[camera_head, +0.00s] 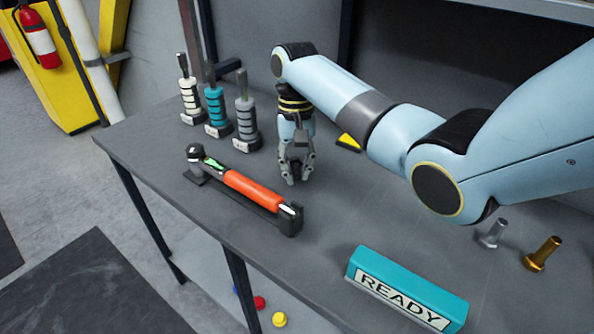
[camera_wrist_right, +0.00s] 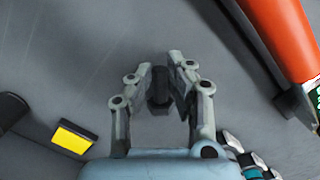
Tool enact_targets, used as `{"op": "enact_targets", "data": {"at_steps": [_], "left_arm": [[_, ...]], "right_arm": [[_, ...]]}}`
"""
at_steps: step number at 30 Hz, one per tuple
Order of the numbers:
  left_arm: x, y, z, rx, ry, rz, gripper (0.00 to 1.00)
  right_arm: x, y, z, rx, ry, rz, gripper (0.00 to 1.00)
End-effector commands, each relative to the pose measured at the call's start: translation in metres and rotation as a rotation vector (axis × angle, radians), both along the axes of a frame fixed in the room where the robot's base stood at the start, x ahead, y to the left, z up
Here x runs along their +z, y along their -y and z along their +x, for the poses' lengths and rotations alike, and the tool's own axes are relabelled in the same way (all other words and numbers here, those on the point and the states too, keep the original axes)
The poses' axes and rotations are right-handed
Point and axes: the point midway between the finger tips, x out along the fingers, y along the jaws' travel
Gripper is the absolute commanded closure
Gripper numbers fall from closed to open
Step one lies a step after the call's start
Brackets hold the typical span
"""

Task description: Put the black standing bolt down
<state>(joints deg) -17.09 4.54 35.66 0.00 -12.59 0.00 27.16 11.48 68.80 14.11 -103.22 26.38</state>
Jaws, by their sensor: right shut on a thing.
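The black bolt (camera_wrist_right: 159,92) is between the fingertips of my right gripper (camera_wrist_right: 163,80) in the right wrist view. Its end faces the camera, close to the grey table surface. In the head view my right gripper (camera_head: 296,175) points down at the table, to the right of the orange-handled tool, and its fingers hide most of the bolt. The gripper is shut on the bolt. I cannot tell whether the bolt touches the table. My left gripper is not in view.
The orange-handled tool (camera_head: 255,191) lies in its holder left of the gripper. White, teal and grey ringed holders (camera_head: 246,125) stand at the back left. A yellow-and-black block (camera_head: 348,142) lies behind right. A teal READY sign (camera_head: 407,287) stands in front. The table between is clear.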

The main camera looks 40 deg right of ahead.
Motion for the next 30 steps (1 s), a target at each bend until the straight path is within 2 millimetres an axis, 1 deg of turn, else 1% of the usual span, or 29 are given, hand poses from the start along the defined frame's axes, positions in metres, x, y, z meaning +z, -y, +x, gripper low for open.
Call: {"op": "enact_targets", "data": {"at_steps": [3,13,14,18,19,26,29,30], "left_arm": [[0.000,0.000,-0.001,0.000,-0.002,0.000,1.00],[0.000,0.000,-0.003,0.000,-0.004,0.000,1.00],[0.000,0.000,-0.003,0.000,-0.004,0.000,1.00],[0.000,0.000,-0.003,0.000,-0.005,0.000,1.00],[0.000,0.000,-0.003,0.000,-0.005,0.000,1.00],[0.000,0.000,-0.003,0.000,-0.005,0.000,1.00],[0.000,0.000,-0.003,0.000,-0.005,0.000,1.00],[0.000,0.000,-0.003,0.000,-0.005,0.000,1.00]], "right_arm": [[-0.007,0.000,0.001,0.000,0.002,0.000,1.00],[-0.011,0.000,0.000,0.000,0.001,0.000,1.00],[-0.010,0.000,0.000,0.000,0.001,0.000,0.80],[-0.010,0.000,0.000,0.000,0.002,0.000,0.61],[-0.010,0.000,0.000,0.000,0.002,0.000,0.60],[-0.010,0.000,0.000,0.000,0.002,0.000,0.60],[-0.003,0.001,0.002,0.000,0.005,-0.001,0.60],[0.002,0.001,0.002,0.000,0.005,-0.001,0.60]]}}
